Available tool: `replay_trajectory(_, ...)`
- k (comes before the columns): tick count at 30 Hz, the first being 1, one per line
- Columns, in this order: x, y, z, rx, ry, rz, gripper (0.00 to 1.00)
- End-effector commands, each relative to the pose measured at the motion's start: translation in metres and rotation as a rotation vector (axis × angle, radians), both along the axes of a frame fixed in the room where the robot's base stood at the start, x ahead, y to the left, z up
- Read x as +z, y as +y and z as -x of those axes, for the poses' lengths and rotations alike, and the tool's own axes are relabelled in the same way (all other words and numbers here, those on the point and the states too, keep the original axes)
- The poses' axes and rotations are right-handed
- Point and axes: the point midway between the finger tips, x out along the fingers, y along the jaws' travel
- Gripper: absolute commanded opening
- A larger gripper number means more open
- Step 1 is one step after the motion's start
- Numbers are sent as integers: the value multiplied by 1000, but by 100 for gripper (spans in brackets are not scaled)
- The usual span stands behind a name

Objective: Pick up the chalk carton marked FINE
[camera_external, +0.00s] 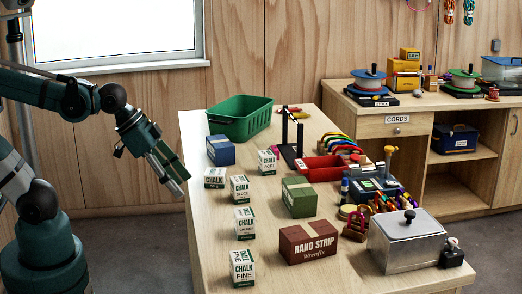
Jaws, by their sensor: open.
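The chalk carton marked FINE (242,269) is a small white and green box standing upright at the near left part of the table. Other chalk cartons stand behind it: one whose small print I cannot read surely (244,223), one that seems marked BLOCK (239,189), one marked SOFT (267,162) and one lower carton (214,178). My gripper (181,187) is open and empty. It hangs in the air at the table's left edge, pointing down to the right, up and left of the FINE carton and apart from it.
A brown RAND STRIP box (308,243) stands right of the FINE carton. A green box (299,197), a blue box (221,150), a green basket (240,119), a red tray (322,169) and a metal case (406,247) also stand on the table (206,243).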

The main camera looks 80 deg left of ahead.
Motion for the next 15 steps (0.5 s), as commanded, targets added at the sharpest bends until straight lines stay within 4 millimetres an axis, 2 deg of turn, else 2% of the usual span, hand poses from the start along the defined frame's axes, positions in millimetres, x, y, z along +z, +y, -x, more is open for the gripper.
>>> replay_trajectory(1, 9, -6, -6, -28, 7, -6, 46)
replay_trajectory(15, 38, -67, -51, -312, 77, -55, 46)
